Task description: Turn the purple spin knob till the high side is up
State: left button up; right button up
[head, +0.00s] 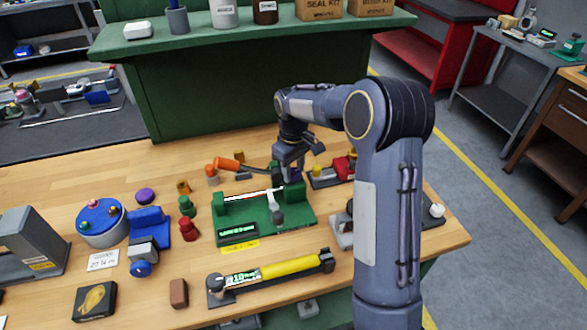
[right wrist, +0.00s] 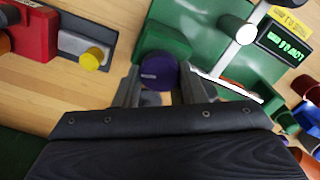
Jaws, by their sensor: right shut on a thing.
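In the head view the right gripper (head: 291,164) reaches down behind the right end of the fixture (head: 297,216), and the knob is mostly hidden there. A grey-tipped lever (head: 276,212) stands at the fixture's front, and a green-lit display (head: 237,231) is on its base. Which side of the knob is high cannot be told. My left gripper is not in view.
A red part with a yellow knob (right wrist: 93,58) lies close beside the gripper. An orange-handled tool (head: 228,163) lies behind the fixture. A yellow torque tool (head: 290,267) lies in front. Blue, red and green parts crowd the left of the wooden table.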

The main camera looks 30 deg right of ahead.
aim_at(294, 171)
jog(key=shift+r+m, duration=0.1)
jog(key=shift+m, duration=1.3)
jog(key=shift+w, duration=0.1)
jog(key=o, duration=1)
jog(key=shift+r+b, duration=0.4)
jog(key=shift+r, duration=3.45)
